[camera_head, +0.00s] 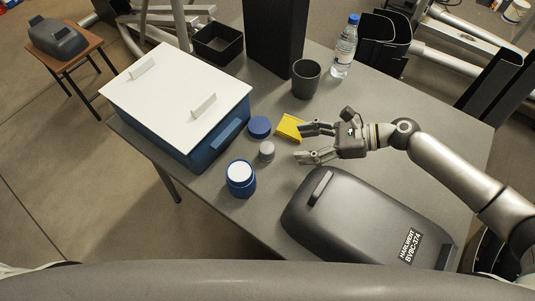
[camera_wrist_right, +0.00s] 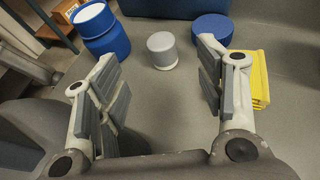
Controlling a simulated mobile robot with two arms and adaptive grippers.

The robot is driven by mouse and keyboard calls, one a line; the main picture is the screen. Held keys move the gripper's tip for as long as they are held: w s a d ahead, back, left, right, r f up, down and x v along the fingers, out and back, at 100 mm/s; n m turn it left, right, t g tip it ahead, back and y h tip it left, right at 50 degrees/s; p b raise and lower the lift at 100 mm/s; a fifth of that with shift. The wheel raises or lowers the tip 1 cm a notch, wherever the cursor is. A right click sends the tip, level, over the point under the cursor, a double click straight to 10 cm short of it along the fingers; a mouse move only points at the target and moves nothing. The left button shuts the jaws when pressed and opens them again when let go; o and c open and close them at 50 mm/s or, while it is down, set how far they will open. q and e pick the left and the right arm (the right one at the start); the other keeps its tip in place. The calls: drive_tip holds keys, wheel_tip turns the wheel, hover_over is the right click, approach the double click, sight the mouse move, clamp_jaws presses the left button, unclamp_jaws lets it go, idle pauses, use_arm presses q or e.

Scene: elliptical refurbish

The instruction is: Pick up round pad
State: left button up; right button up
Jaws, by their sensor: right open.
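A flat blue round piece (camera_head: 259,127), the thing most like a round pad, lies on the grey table beside the blue case. A small grey cylinder (camera_head: 266,150) with a rounded top stands just in front of it. My right gripper (camera_head: 301,143) is open and empty, to the right of both, its fingers pointing left toward them. In the right wrist view the grey cylinder (camera_wrist_right: 162,50) appears between the spread fingers, beyond them. The blue round piece (camera_wrist_right: 212,27) is behind the right finger's tip there, partly hidden. My left gripper is not in view.
A blue jar with a white lid (camera_head: 241,180) stands in front of the cylinder. A yellow block (camera_head: 289,126) lies close to my upper finger. A blue case with a white lid (camera_head: 172,88) is at left, a dark shell (camera_head: 365,222) in front, and a grey cup (camera_head: 306,78) behind.

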sight(267, 147)
drive_tip(key=shift+f, duration=0.55)
drive_tip(key=x, duration=0.6)
drive_tip(key=shift+a, duration=0.3)
drive_tip(key=x, duration=0.4)
drive_tip(key=shift+w+a+f+p, duration=0.1)
drive_tip(key=shift+w+f+p, duration=0.05)
drive_tip(key=shift+p, duration=0.25)
drive_tip(key=shift+c, duration=0.5)
drive_tip(key=c, duration=0.9)
